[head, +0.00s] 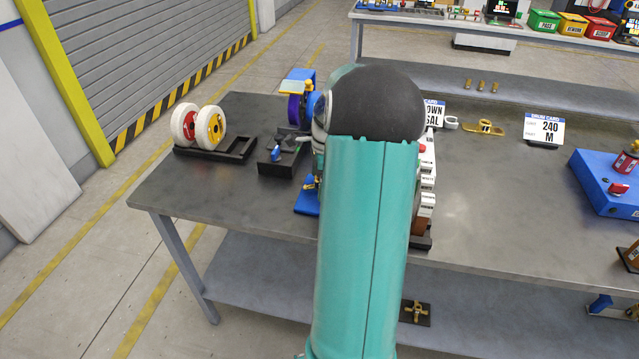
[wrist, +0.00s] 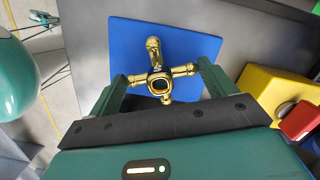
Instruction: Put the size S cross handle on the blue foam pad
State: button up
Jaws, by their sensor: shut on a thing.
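The brass cross handle (wrist: 158,75) is between the two green fingers of my gripper (wrist: 161,78), which is shut on two of its opposite arms. The blue foam pad (wrist: 205,48) lies flat on the table directly behind the handle in the wrist view. I cannot tell whether the handle touches the pad or hangs just above it. In the head view a small brass part of the handle (head: 309,187) shows beside my arm, over the visible corner of the blue pad (head: 305,205). My arm hides the gripper there. No size mark is readable.
A yellow block with a red part (wrist: 275,92) stands right of the pad in the wrist view. A black stand (head: 281,160) and a rack with wheels (head: 215,150) are behind and left of the pad. White labelled blocks (head: 427,185) stand right of my arm. The table's front left is clear.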

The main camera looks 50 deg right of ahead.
jog(key=shift+f, duration=0.65)
jog(key=shift+f, duration=0.1)
jog(key=o, duration=0.8)
jog(key=shift+c, duration=0.2)
notch_tip(320, 180, up, 12)
jog(key=s+d, duration=0.1)
